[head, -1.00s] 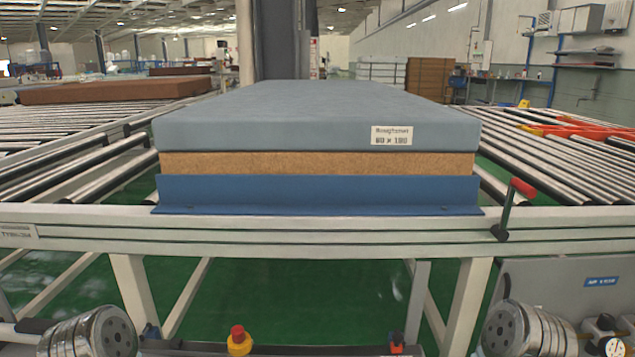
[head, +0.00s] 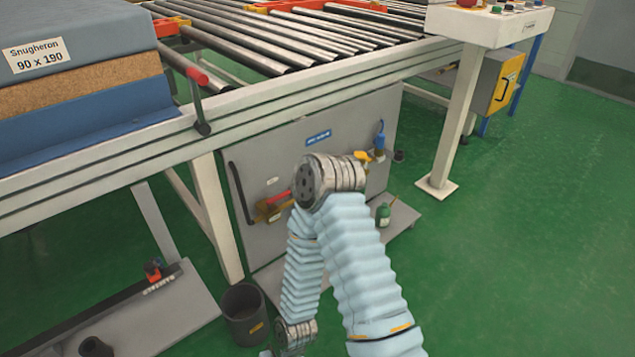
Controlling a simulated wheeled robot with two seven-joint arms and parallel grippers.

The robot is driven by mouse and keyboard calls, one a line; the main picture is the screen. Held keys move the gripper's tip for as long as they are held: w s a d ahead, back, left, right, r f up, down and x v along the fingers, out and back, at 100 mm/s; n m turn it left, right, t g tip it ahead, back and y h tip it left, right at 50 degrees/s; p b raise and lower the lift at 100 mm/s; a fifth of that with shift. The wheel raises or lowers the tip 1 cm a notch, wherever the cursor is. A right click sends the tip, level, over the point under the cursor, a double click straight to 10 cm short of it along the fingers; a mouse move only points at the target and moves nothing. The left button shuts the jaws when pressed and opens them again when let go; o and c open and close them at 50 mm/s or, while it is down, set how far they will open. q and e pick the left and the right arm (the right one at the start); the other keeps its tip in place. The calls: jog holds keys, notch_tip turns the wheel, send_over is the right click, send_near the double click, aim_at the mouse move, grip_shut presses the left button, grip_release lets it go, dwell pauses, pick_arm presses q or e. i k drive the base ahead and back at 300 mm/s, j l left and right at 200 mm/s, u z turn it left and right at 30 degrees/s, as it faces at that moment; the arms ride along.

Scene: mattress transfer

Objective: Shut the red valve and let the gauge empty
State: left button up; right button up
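A grey panel (head: 350,118) hangs under the conveyor frame and carries the valves. A short red handle (head: 278,199) on a brass-coloured valve body (head: 266,214) sits on its left half, partly covered by my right arm's elbow joint. A yellow handle (head: 364,156) and a blue fitting (head: 380,143) are on its right half. I see no gauge face; the elbow hides part of the panel. My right arm bends in front of the panel, and its lower links run down to the bottom edge.
A red-handled crank (head: 197,88) stands on the conveyor rail beside the mattress (head: 92,32). A dark bin (head: 245,313) and a small green bottle (head: 383,214) stand below the panel. A black bar handle (head: 240,193) is at the panel's left. The green floor to the right is clear.

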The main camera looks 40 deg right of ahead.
aim_at(287, 192)
jog(key=i+l+z, duration=0.15)
jog(key=l, duration=0.3)
jog(key=i+l+z, duration=0.1)
jog(key=i+l, duration=0.25)
jog(key=i+l+z, duration=0.15)
jog(key=l, duration=0.3)
jog(key=l+u, duration=0.5)
